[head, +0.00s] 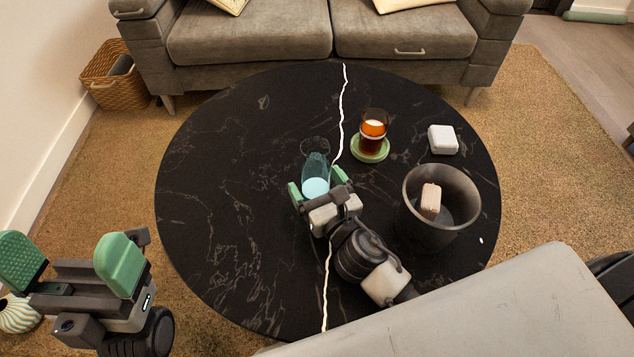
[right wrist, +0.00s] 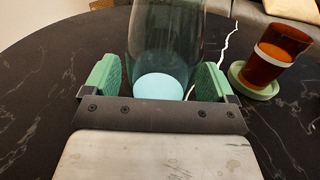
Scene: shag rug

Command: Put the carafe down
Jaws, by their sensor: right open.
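The carafe (head: 314,163) is clear teal glass with a pale blue bottom. It appears to stand upright on the round black marbled table (head: 230,150), left of the middle white vein. My right gripper (head: 318,184) is open around its lower part, one green finger on each side. In the right wrist view the carafe (right wrist: 165,40) stands between the fingers (right wrist: 157,78), with small gaps showing beside it. The carafe's top is cut off in that view. My left gripper (head: 70,262) is open and empty, off the table at the lower left.
An amber glass (head: 372,137) sits on a green coaster (head: 369,155) to the right of the carafe. A dark bowl (head: 408,218) holding a pinkish block (head: 430,200) stands right of my right arm. A white box (head: 442,139) lies behind it. The table's left side is clear.

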